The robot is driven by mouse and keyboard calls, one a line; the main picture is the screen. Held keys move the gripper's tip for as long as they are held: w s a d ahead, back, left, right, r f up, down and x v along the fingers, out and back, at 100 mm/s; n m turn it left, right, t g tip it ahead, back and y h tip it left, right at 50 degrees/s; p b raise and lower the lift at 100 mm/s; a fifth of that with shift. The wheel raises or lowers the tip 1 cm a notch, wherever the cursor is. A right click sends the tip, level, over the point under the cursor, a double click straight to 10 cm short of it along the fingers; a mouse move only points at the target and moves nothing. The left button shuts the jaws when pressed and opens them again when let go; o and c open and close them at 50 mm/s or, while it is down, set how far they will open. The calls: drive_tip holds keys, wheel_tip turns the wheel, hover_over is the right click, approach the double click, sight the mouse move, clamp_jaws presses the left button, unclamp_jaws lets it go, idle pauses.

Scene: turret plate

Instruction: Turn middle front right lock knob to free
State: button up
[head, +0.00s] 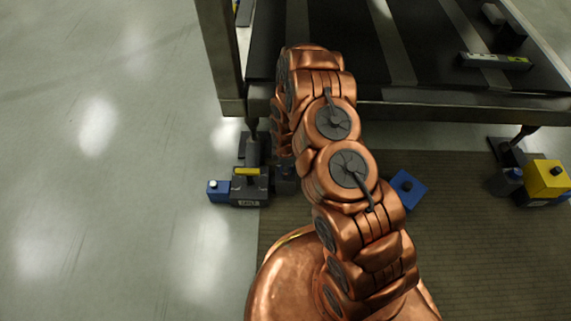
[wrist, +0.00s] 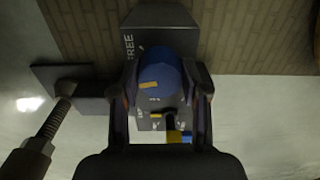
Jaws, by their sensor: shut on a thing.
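In the wrist view a round blue knob (wrist: 165,72) with a short orange mark sits between the two fingers of my gripper (wrist: 165,84). The fingers are shut on it, one on each side. The orange mark is at the knob's lower left in this view. The knob is on a dark grey lock block (wrist: 180,18), with the word FREE printed to the upper left of the knob. Other small white marks lie below the knob, partly blocked from view. In the head view my copper arm reaches down beside the plate frame and hides the gripped knob.
In the head view a grey foot unit (head: 249,187) with a blue block (head: 218,190) stands left of my arm. Another blue block (head: 408,188) is to its right. A yellow block (head: 547,178) stands far right. The dark plate frame (head: 440,108) overhangs behind. Open floor lies left.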

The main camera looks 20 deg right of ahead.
drive_tip(key=m+p, duration=0.1)
drive_tip(key=m, duration=0.1)
drive_tip(key=m+p, duration=0.2)
drive_tip(key=m, duration=0.1)
drive_tip(key=shift+s+d+r+m+p, duration=0.1)
drive_tip(key=shift+s+r+m+p, duration=0.05)
drive_tip(key=shift+s+m+p, duration=0.2)
drive_tip(key=m+p, duration=0.3)
drive_tip(key=m, duration=0.1)
drive_tip(key=shift+w, duration=0.15)
drive_tip(key=shift+m+p, duration=0.35)
drive_tip(key=shift+m, duration=0.3)
drive_tip(key=o, duration=1.1)
drive_tip(key=shift+w, duration=0.1)
drive_tip(key=shift+o, duration=0.2)
wheel_tip(320, 180, up, 12)
